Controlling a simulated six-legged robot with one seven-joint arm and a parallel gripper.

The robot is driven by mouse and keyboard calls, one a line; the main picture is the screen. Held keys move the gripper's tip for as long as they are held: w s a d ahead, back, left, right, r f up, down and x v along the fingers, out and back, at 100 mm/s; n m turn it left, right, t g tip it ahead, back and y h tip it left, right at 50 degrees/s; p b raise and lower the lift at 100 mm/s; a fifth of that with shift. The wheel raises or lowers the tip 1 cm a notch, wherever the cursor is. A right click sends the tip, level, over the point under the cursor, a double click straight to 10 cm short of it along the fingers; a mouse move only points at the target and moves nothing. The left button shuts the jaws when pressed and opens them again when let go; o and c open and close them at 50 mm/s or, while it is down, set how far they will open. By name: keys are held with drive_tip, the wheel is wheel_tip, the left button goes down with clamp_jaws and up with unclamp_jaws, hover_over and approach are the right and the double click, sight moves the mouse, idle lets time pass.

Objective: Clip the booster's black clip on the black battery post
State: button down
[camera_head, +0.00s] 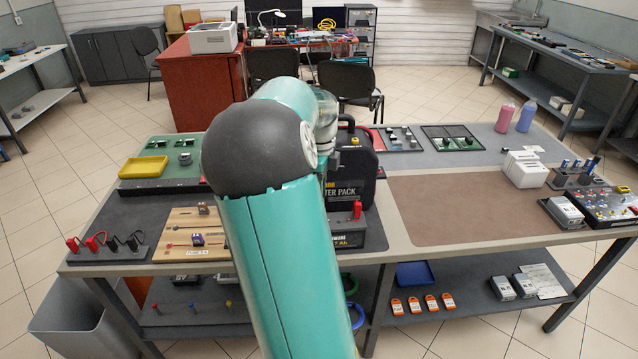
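The black booster pack (357,172), lettered "...TER PACK", stands upright on the table right of my teal arm, which hides its left part. In front of it is a dark battery (350,236) with a label ending in "Ah". A red post or clip (357,210) shows on the battery's top right. The black battery post and the booster's black clip are not visible; my arm covers that area. My gripper is hidden behind my own arm, so I cannot see what it holds.
A rack with red clips (94,242) and black clips (132,242) sits at the table's front left. A wooden board (185,225) and yellow tray (143,167) lie left of my arm. The brown mat (465,205) to the right is clear.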

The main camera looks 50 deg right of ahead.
drive_tip(key=shift+w+f, duration=0.2)
drive_tip(key=shift+f, duration=0.1)
drive_tip(key=shift+s+f, duration=0.3)
drive_tip(key=shift+f, duration=0.25)
drive_tip(key=shift+w+f, duration=0.15)
drive_tip(key=shift+f, duration=1.75)
drive_tip(key=shift+f, duration=0.1)
drive_tip(key=shift+f, duration=0.75)
idle(0.3)
